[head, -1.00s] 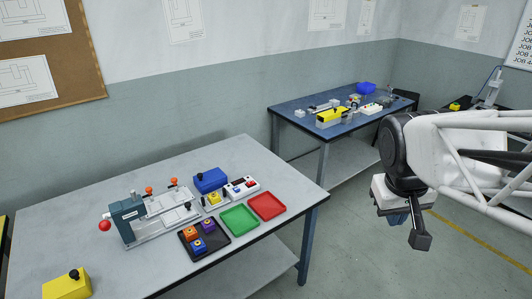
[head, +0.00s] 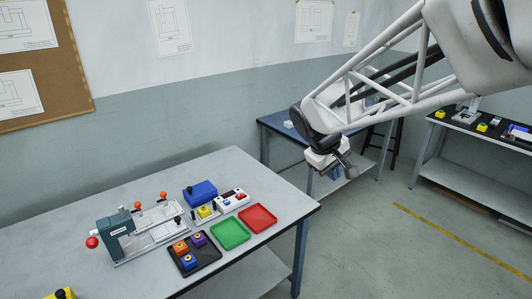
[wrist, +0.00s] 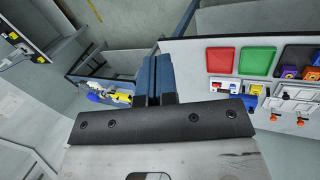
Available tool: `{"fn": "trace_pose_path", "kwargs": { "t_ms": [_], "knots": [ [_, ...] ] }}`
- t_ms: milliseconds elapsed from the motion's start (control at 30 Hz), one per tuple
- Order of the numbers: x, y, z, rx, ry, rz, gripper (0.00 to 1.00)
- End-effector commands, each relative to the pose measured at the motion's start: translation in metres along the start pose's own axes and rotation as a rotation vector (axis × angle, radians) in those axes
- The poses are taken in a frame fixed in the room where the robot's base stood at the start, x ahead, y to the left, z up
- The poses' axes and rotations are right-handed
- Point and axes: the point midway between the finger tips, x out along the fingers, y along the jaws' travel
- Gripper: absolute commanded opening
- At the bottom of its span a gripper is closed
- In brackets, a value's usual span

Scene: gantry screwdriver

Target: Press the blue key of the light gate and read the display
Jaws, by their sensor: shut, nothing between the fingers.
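A small white box (head: 231,199) with a dark display and red and blue keys stands near the back edge of the near table. I take it to be the light gate; it also shows in the wrist view (wrist: 222,87). A blue spot shows on its front there. Its readout is too small to read. My gripper (head: 338,174) hangs in the air to the right of the near table, away from the box. In the wrist view my gripper (wrist: 155,80) is shut and empty, with its two dark fingers together.
A green tray (head: 230,235), a red tray (head: 258,218) and a dark tray (head: 207,257) with coloured blocks lie in front of the box. A blue block (head: 200,190) and a clamp fixture (head: 115,228) stand to its left.

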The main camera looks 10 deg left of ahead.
Motion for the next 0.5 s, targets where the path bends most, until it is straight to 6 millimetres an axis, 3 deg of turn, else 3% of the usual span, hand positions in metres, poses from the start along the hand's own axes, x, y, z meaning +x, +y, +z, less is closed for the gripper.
{"fn": "trace_pose_path", "kwargs": {
  "t_ms": [500],
  "knots": [
    [0.03,-0.016,-0.115,-0.249,-0.018,0.106,0.0]
  ]
}}
